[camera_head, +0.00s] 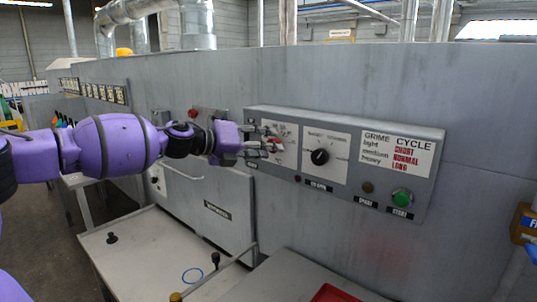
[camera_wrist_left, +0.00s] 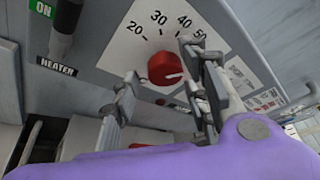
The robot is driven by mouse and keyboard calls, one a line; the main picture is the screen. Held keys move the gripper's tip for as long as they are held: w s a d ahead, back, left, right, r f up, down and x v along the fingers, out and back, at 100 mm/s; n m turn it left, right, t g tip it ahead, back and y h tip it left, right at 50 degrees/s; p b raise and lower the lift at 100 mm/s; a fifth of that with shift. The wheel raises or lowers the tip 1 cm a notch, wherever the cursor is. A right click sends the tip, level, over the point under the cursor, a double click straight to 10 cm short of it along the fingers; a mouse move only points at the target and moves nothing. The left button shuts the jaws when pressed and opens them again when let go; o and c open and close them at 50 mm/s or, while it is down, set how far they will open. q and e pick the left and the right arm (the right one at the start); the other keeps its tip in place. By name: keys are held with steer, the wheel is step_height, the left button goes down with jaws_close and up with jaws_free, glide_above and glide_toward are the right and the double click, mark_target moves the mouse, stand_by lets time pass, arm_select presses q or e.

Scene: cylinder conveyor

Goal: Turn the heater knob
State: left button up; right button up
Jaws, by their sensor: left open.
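The heater knob (camera_wrist_left: 165,69) is red and round and sits on a white dial plate marked 20, 30, 40, 50. In the left wrist view a "HEATER" label (camera_wrist_left: 57,67) is to its left, by a dark switch lever (camera_wrist_left: 66,25) with a green ON label. My left gripper (camera_wrist_left: 160,98) is open, its two grey fingers on either side of the knob in the picture; I cannot tell whether they touch it. In the head view my left gripper (camera_head: 262,143) is at the left end of the control panel and covers most of the knob. My right gripper is not in view.
The grey control panel (camera_head: 436,170) also carries a black knob (camera_head: 320,157) on a white plate, a green button (camera_head: 402,198) and a dark button (camera_head: 368,187). Below is a light worktop (camera_head: 140,250) with small black knobs. A red tray edge (camera_head: 335,294) shows at the bottom.

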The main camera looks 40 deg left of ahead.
arm_select(q)
steer(key=shift+w, duration=0.2)
steer(key=shift+d, duration=0.1)
steer(key=c, duration=1.1)
steer(key=shift+o, duration=0.2)
steer(key=shift+s+f+n+h+p, duration=0.1)
steer(key=shift+f+n+h+p, duration=0.2)
steer(key=shift+n+h+p, duration=0.15)
steer(key=o, duration=1.1)
steer(key=shift+c, duration=0.2)
steer(key=shift+r, duration=0.2)
